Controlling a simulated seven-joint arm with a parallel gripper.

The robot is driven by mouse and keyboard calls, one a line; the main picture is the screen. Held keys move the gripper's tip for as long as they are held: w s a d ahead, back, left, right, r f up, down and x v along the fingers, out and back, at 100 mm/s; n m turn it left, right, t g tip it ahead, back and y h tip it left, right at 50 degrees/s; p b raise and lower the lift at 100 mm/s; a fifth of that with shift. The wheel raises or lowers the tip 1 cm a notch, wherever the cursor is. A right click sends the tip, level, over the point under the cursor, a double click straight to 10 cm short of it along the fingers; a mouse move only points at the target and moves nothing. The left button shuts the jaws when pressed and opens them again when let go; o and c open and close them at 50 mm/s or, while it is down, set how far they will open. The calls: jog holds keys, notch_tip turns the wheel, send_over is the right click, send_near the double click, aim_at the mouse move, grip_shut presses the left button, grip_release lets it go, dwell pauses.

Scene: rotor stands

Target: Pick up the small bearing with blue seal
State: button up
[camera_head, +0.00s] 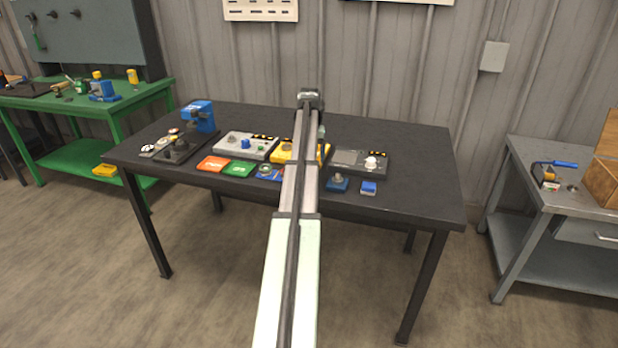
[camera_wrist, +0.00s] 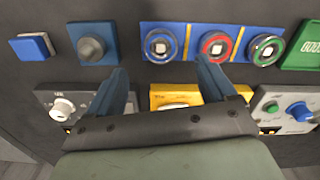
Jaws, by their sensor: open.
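Yellow strips separate the three places. My gripper (camera_wrist: 163,67) is open and empty. Its two fingers are spread to either side of the blue-sealed bearing, with the tips just below it in the picture; their height above the tray cannot be told. In the head view, part of the blue tray (camera_head: 265,174) shows, and my arm hides the rest.
Beside the tray are a blue block with a grey knob (camera_wrist: 91,46), a small blue box (camera_wrist: 33,46) and a green plate (camera_wrist: 306,45). A yellow unit (camera_head: 285,150), a grey panel (camera_head: 232,145) and a dark panel (camera_head: 377,165) stand behind. The table's right side is clear.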

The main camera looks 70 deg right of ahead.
jog(key=shift+a+f, duration=0.15)
jog(key=shift+f, duration=3)
jog(key=c, duration=1.2)
jog(key=shift+r, duration=0.1)
notch_tip(320, 180, up, 10)
jog(key=w, duration=0.1)
jog(key=w+d+r, duration=0.2)
jog(key=w+d, duration=1.1)
jog(key=d, duration=0.3)
jog(key=shift+w+r, duration=0.2)
jog(key=shift+w, duration=0.1)
